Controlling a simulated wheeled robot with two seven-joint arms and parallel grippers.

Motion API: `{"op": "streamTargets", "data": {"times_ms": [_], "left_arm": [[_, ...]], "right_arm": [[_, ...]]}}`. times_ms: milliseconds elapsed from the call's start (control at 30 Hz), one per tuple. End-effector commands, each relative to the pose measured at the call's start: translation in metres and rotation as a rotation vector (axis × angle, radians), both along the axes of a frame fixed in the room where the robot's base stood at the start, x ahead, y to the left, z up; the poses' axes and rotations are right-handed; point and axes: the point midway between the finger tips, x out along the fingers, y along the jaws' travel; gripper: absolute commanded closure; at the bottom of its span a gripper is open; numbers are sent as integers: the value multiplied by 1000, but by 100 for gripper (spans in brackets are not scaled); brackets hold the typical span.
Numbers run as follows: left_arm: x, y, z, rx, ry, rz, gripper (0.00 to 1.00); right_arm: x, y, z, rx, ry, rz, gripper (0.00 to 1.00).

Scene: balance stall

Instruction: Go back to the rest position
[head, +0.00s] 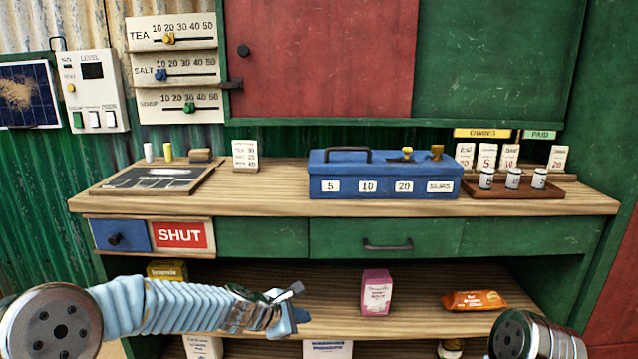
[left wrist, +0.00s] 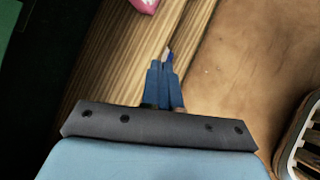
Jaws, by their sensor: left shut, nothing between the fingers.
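My left gripper (head: 290,312) reaches in from the left, low in front of the open shelf below the counter. In the left wrist view its blue fingers (left wrist: 163,82) are shut together with nothing between them. They show over the wooden shelf edge and brown floor. Part of my right arm (head: 535,335) shows at the bottom right of the head view, but its gripper is out of frame.
The lower shelf (head: 330,275) holds a pink box (head: 376,292) and an orange packet (head: 474,300). The counter (head: 290,207) carries a blue cash box (head: 385,188), a slate board (head: 150,179) and a tray of small tins (head: 512,193). Drawers (head: 385,238) lie below its edge.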

Motion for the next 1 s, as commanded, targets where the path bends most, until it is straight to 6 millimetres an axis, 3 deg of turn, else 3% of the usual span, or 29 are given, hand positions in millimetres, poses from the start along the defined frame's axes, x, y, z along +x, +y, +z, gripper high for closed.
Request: {"op": "streamTargets", "data": {"times_ms": [33,200,300,400,500,633,733,1000], "left_arm": [[-16,9,-44,102,14,-59,100],[-92,40,-170,449,0,-386,100],[-153,56,-229,601,-28,-645,100],[-215,64,-269,688,-84,-907,100],[-266,67,-289,718,-156,-1120,100],[-305,65,-299,717,-229,-1279,100],[-315,65,-300,715,-255,-1322,100],[-315,65,-300,716,-257,-1324,100]], "right_arm": [[0,0,0,0,0,0,57],[0,0,0,0,0,0,57],[0,0,0,0,0,0,57],[0,0,0,0,0,0,57],[0,0,0,0,0,0,57],[0,0,0,0,0,0,57],[0,0,0,0,0,0,57],[0,0,0,0,0,0,57]]}}
